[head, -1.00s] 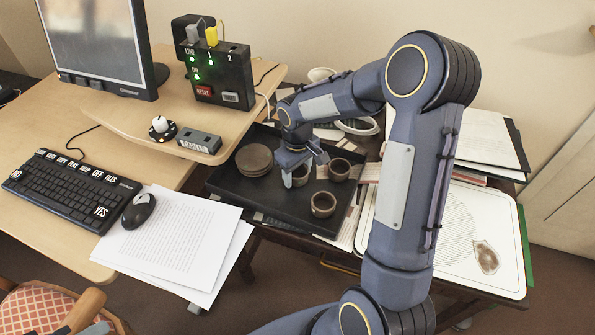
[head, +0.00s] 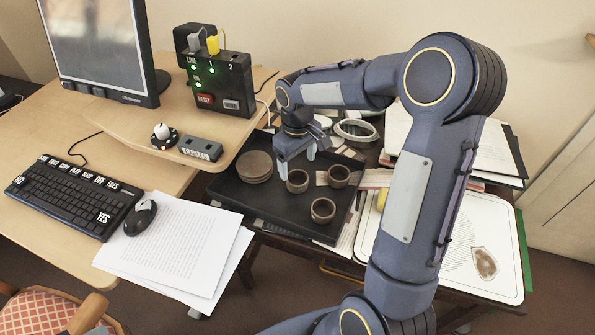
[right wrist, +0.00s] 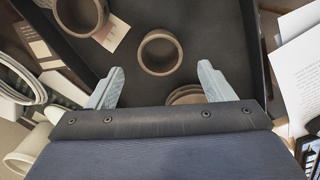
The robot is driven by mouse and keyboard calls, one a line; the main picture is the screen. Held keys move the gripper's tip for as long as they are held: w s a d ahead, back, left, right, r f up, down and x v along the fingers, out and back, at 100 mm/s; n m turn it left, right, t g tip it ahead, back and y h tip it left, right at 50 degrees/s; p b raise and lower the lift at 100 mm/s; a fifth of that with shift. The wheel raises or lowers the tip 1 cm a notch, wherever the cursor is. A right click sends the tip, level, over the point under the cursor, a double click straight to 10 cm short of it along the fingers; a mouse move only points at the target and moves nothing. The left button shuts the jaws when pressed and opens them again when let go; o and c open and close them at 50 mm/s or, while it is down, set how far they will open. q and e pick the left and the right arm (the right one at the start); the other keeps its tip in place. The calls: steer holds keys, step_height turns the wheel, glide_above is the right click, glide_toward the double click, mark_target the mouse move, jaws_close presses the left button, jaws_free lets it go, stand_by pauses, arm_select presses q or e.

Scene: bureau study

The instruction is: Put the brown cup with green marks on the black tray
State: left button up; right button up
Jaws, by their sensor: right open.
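Three brown cups stand upright on the black tray (head: 232,193). One cup (head: 297,181) is just below my right gripper (head: 297,161); a second cup (head: 339,176) is to its right and a third (head: 323,210) is nearer the front. No green marks are clear on any of them. My right gripper is open and empty, raised above the first cup. In the right wrist view, one cup (right wrist: 160,52) sits ahead between the spread fingertips (right wrist: 160,70), apart from both. Another cup (right wrist: 80,15) is at the upper left. My left gripper is out of view.
A stack of round brown discs (head: 254,166) lies on the tray's left part. Papers (head: 180,240), a mouse (head: 140,217) and a keyboard (head: 72,195) are on the desk at left. A white board (head: 450,250) lies right of the tray, partly behind my arm.

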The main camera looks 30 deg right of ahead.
steer(key=s+a+r+m+t+y, duration=0.1)
steer(key=s+a+r+m+t, duration=0.1)
steer(key=s+r, duration=0.85)
steer(key=s+a+f+m+t+y, duration=0.1)
steer(key=s+a, duration=0.4)
steer(key=s, duration=0.7)
steer(key=m+t+y, duration=0.1)
steer(key=t, duration=0.1)
steer(key=shift+a+m+t+y, duration=0.2)
steer(key=shift+m+t+y, duration=0.1)
steer(key=shift+y, duration=0.1)
steer(key=shift+f, duration=0.1)
